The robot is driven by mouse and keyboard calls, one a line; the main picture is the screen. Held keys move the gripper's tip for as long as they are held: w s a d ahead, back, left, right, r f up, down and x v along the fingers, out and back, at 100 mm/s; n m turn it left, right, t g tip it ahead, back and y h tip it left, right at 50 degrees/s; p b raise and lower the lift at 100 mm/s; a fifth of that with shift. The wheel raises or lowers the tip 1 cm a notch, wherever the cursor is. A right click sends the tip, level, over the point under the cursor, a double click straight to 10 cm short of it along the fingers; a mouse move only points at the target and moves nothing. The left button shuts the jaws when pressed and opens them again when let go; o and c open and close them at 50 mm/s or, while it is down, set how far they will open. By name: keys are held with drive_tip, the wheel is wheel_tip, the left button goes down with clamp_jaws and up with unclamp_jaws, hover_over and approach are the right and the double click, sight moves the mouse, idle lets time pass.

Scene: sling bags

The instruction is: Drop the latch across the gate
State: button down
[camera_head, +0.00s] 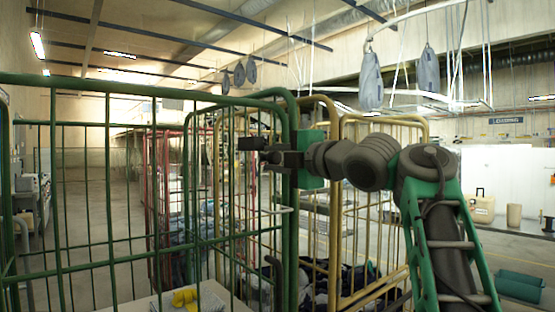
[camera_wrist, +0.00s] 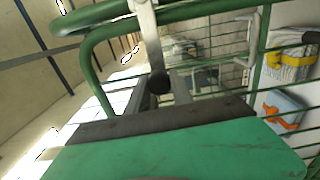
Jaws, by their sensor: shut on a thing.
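The gate (camera_head: 120,87) is a green tubular frame with thin bars, at the left of the head view; its rounded corner also shows in the wrist view (camera_wrist: 92,75). My gripper (camera_head: 258,150) is beside the upper corner post of the green cage. In the wrist view the latch (camera_wrist: 146,22) is a pale metal bar coming down from the top past the green tubes, with a dark round knob (camera_wrist: 158,81) at its lower end. My gripper (camera_wrist: 163,90) is shut on the latch at this knob. In the head view the latch is hard to make out behind my gripper.
A grey bundle with a yellow strap (camera_wrist: 292,62) and a blue and orange item (camera_wrist: 284,110) show through the bars. Yellow (camera_head: 385,118) and red cages stand behind. Grey bags (camera_head: 371,80) hang overhead.

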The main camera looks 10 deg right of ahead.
drive_tip(key=shift+f, duration=0.1)
drive_tip(key=c, duration=1.1)
unclamp_jaws()
drive_tip(key=shift+d, duration=0.1)
drive_tip(key=b+v, duration=0.1)
drive_tip(key=v, duration=0.6)
drive_tip(key=shift+s+d, duration=0.1)
drive_tip(key=shift+s, duration=0.2)
